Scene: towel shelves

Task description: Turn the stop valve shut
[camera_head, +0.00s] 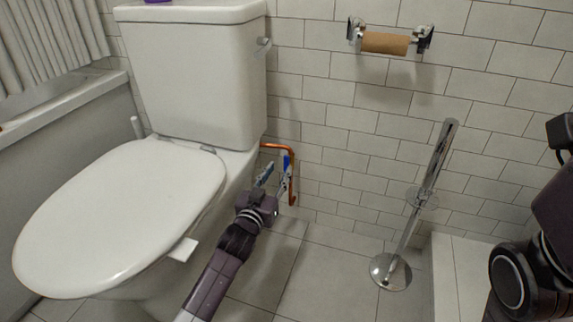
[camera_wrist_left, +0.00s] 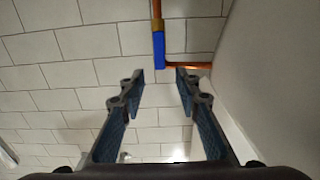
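The stop valve has a blue handle (camera_head: 286,162) on a copper pipe (camera_head: 275,146) by the wall, right of the toilet. In the left wrist view the blue handle (camera_wrist_left: 158,50) lies just beyond the fingertips, in line with the gap between them. My left gripper (camera_head: 276,173) is open, with its fingers apart near the valve; the wrist view shows the gap empty (camera_wrist_left: 160,76). I cannot tell whether a finger touches the pipe. My right arm shows at the right edge; its gripper is not in view.
The toilet (camera_head: 125,205) stands close on the left of my left arm. A chrome brush stand (camera_head: 425,190) is on the floor to the right. A toilet roll holder (camera_head: 385,42) is on the tiled wall. The floor between valve and stand is clear.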

